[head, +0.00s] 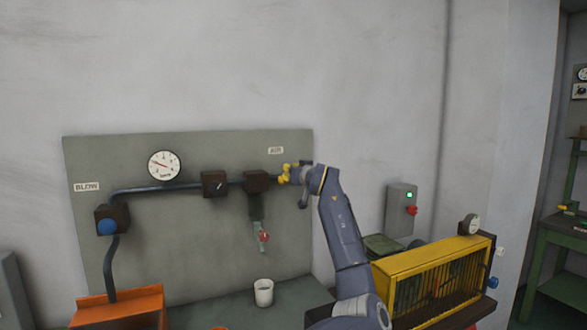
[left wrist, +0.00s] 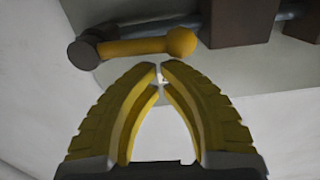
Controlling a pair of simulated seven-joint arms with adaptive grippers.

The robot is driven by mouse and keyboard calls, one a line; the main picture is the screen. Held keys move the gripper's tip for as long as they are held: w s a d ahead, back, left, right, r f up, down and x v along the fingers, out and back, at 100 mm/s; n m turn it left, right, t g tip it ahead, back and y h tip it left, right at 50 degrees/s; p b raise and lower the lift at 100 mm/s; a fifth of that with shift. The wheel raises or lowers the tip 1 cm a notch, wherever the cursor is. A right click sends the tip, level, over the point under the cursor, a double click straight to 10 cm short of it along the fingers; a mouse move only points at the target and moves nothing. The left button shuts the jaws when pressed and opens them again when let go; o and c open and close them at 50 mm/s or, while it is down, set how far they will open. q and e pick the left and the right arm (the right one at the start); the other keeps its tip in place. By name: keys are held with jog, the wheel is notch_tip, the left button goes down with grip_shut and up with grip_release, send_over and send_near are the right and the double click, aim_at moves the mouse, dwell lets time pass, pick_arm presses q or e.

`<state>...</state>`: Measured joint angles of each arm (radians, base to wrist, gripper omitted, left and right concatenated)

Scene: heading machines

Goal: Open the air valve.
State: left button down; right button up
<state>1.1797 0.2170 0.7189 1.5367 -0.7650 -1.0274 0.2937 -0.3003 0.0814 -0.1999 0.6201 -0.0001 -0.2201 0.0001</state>
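The air valve's yellow handle (left wrist: 145,47) shows in the left wrist view, with a round yellow end at right and a dark grey disc at left. In the head view it is near the AIR label (head: 276,150), at the right of the pipe, where small yellow parts crowd together. My left gripper (left wrist: 161,72) has its fingertips nearly meeting, with nothing seen between them. The handle lies just beyond the tips; I cannot tell whether they touch. My right gripper is in neither view.
A grey panel (head: 190,240) carries the pipe, a gauge (head: 164,165) and a blue knob (head: 107,227). A small red-handled tap (head: 264,237) hangs above a white cup (head: 263,292). A yellow cage (head: 435,275) stands to the right of my arm.

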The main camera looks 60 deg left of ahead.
pick_arm(q)
jog(key=shift+s+f+n, duration=0.2)
jog(key=shift+f+n, duration=0.15)
jog(key=shift+n, duration=0.05)
jog(key=shift+f, duration=0.15)
dwell(0.4)
jog(key=s+d+r, duration=0.2)
jog(key=d+r, duration=0.3)
jog(key=d, duration=0.5)
jog(key=shift+s+d, duration=0.15)
jog(key=shift+d, duration=0.1)
jog(key=shift+f, duration=0.1)
